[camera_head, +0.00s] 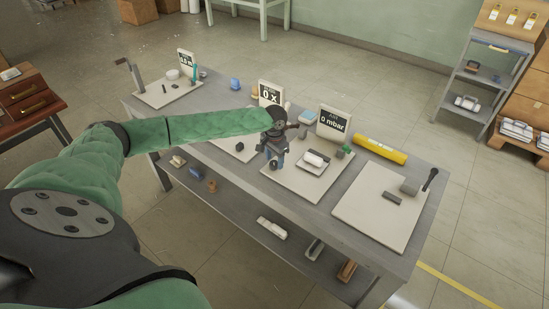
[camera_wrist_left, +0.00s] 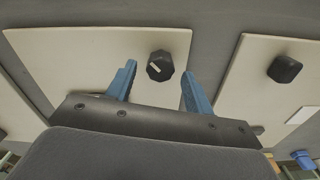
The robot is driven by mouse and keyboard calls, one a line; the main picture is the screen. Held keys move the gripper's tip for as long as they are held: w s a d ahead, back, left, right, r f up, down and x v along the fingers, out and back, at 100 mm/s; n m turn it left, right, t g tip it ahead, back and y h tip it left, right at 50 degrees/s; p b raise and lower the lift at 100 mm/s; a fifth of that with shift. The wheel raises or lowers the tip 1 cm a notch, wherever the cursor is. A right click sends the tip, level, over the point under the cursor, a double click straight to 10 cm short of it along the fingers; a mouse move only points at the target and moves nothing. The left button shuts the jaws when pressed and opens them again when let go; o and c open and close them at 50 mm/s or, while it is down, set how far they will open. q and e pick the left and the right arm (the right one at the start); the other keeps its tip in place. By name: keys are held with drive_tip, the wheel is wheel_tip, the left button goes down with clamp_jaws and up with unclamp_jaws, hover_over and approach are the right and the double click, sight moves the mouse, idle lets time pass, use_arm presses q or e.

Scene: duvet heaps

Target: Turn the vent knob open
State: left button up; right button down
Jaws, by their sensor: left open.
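A dark faceted knob (camera_wrist_left: 160,66) with a pale pointer mark sits on a cream board (camera_wrist_left: 75,60) in the left wrist view. The pointer slants from upper left to lower right. My left gripper (camera_wrist_left: 159,70) is open, with one blue finger on each side of the knob and a visible gap to both. In the head view the left gripper (camera_head: 274,161) points down over the bench, and its body hides the knob there. I see no label naming this knob as the vent knob. My right gripper is not in view.
The grey bench (camera_head: 310,215) carries several boards. A second dark knob (camera_wrist_left: 284,68) is on the neighbouring board. A lower shelf holds loose parts.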

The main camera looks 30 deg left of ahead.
use_arm(q)
drive_tip(key=shift+s+f, duration=0.15)
drive_tip(key=shift+f, duration=0.25)
drive_tip(key=c, duration=1)
drive_tip(key=shift+o, duration=0.2)
